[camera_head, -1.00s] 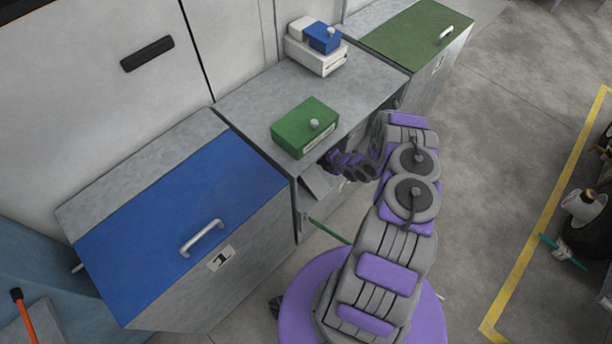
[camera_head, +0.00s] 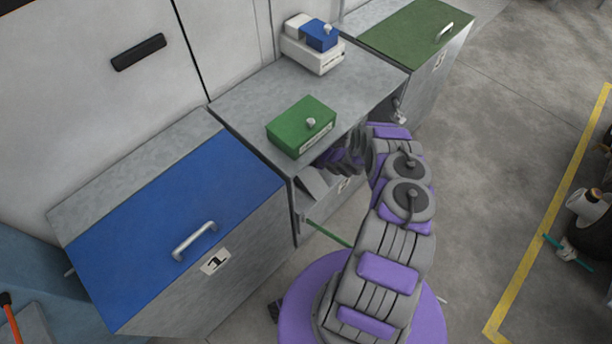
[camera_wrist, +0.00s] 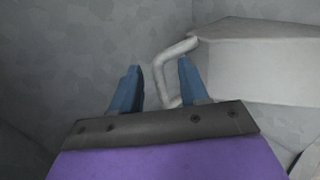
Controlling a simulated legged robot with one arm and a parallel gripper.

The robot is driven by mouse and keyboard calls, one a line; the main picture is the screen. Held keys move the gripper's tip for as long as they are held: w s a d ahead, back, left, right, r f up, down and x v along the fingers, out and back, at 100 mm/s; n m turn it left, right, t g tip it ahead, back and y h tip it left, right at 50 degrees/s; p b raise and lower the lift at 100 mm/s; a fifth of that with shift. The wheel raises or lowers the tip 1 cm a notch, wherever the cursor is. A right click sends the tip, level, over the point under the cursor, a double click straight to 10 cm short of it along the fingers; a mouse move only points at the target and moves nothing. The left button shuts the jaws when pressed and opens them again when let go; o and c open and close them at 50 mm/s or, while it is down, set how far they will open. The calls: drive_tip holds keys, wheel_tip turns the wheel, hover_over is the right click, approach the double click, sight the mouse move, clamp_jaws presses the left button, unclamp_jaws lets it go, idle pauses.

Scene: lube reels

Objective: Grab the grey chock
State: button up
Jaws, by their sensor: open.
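The grey chock (camera_wrist: 260,62) shows in the wrist view as a pale grey block at upper right, with a looped handle (camera_wrist: 160,72) on its left end. My gripper (camera_wrist: 157,85) is open and empty. Its two blue fingers point toward the handle, whose bar appears between them, close to the right finger. I cannot tell the depth gap. In the head view my wrist (camera_head: 345,158) reaches into the opening under the middle counter, which hides the fingers. I cannot make out the chock surely there.
The grey counter (camera_head: 345,85) lies over my wrist and carries a green box (camera_head: 302,127) and a white box (camera_head: 315,55) with a blue block. A blue-lidded cabinet (camera_head: 170,215) stands left, a green-lidded one (camera_head: 415,35) right. Grey walls close in around the gripper.

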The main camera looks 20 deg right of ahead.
drive_tip(key=shift+a+r, duration=0.1)
drive_tip(key=shift+a, duration=0.2)
drive_tip(key=shift+c, duration=0.6)
drive_tip(key=shift+a, duration=0.15)
drive_tip(key=c, duration=0.6)
drive_tip(key=shift+d, duration=0.3)
clamp_jaws()
drive_tip(key=shift+s, duration=0.1)
